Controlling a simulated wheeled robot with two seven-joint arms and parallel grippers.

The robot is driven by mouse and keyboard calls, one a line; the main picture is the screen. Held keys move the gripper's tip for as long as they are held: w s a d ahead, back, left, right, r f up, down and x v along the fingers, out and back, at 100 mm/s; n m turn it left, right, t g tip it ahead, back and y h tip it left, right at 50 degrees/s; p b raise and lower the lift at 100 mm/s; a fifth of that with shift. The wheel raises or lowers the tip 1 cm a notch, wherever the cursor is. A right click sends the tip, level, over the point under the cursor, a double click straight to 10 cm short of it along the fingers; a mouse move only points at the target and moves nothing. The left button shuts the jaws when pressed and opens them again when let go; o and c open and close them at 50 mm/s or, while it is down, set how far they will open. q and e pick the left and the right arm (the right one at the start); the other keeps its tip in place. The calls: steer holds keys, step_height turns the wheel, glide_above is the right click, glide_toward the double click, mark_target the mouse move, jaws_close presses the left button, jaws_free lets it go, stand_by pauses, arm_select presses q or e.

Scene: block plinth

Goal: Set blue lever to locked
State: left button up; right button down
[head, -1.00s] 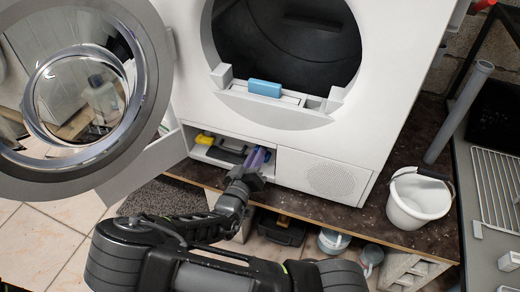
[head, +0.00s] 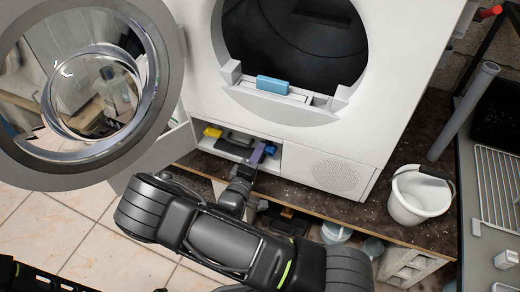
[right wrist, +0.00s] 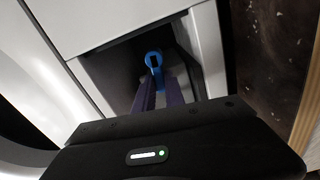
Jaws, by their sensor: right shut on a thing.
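The blue lever (head: 270,149) is at the right end of the open low compartment of the white machine. It shows as a blue loop-shaped end in the right wrist view (right wrist: 154,58). My right gripper (head: 260,151) reaches into the compartment from the front. Its purple fingers are shut on the lever, one on each side, as the right wrist view (right wrist: 154,78) shows. The lower part of the lever is hidden between the fingers. I cannot read any locked mark. My left gripper is not in view.
A yellow part (head: 212,132) and a dark handle (head: 238,139) sit left of the lever in the compartment. The round door (head: 150,95) stands open at left. A light blue block (head: 272,86) lies at the drum opening's sill. A white bucket (head: 420,194) stands at right.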

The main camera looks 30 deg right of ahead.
steer(key=shift+f+n, duration=0.15)
steer(key=shift+n, duration=0.25)
steer(key=c, duration=1.4)
jaws_free()
steer(key=p+v, duration=0.1)
steer(key=v, duration=0.7)
steer(key=shift+a, duration=0.1)
